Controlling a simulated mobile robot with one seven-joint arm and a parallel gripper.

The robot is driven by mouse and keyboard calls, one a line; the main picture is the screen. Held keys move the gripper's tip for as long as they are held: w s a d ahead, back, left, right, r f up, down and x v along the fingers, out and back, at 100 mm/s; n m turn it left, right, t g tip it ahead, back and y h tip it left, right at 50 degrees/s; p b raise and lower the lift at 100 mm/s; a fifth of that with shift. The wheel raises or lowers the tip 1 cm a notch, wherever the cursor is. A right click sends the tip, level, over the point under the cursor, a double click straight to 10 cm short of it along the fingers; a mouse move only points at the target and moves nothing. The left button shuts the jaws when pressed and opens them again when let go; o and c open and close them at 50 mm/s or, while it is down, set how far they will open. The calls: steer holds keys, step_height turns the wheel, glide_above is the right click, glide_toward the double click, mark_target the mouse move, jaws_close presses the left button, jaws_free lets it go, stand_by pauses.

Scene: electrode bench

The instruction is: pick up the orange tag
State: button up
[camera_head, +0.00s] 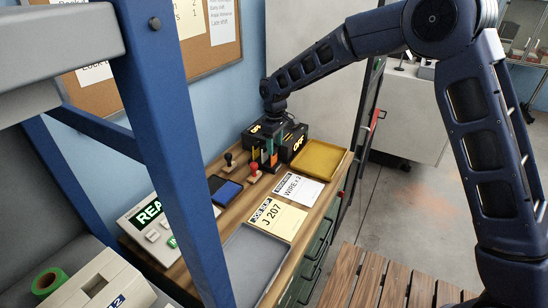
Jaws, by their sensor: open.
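An orange strip (269,147), which looks like the orange tag, shows among green and teal strips on the bench, close in front of a black box (292,143). It is small and partly covered by my gripper, so I cannot tell its full shape. My gripper (267,154) points down from above, open, with its fingers at these strips. I cannot tell whether the fingers stand around the orange strip or just beside it, or whether they touch it.
A red-knobbed stamp (253,173), a black-knobbed stamp (229,160) and a blue pad (229,191) stand left of the gripper. A yellow tray (345,152) is right. White card (299,190), yellow slip (277,219) and grey tray (230,280) lie nearer. A blue post (165,120) crosses the view.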

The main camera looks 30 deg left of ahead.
step_height(320, 180, down, 5)
steer(key=shift+a, duration=0.1)
steer(key=c, duration=0.7)
steer(key=shift+r, duration=0.15)
step_height(320, 180, up, 20)
steer(key=shift+f, duration=0.1)
stand_by(0.4)
steer(key=shift+o, duration=0.9)
steer(key=shift+c, duration=0.5)
